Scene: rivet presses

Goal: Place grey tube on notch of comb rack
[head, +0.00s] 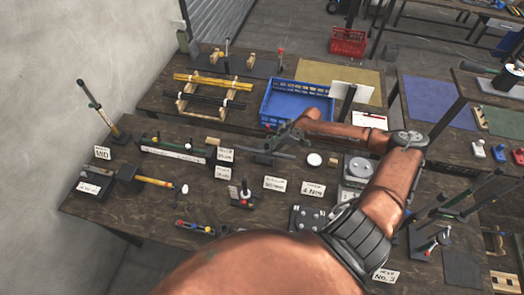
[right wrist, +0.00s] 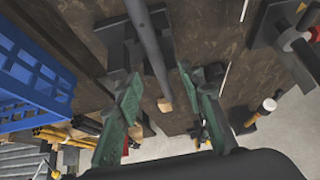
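My right gripper (head: 282,141) is over the middle of the workbench, in front of the blue crate. In the right wrist view its two green fingers (right wrist: 163,100) are spread wide with nothing gripped. A dark grey tube (right wrist: 148,42) lies ahead between the fingers, apart from them, on a black holder (right wrist: 116,38). In the head view the holder (head: 264,158) shows just below the gripper, partly hidden by it. The wooden comb rack (head: 181,105) stands at the back left, carrying yellow tubes (head: 212,81) and dark tubes (head: 205,99). My left gripper is not in view.
The blue crate (head: 268,108) stands behind my gripper, right of the rack. Label cards, small clamps and a round-topped device (head: 358,168) crowd the bench. A wall borders the left.

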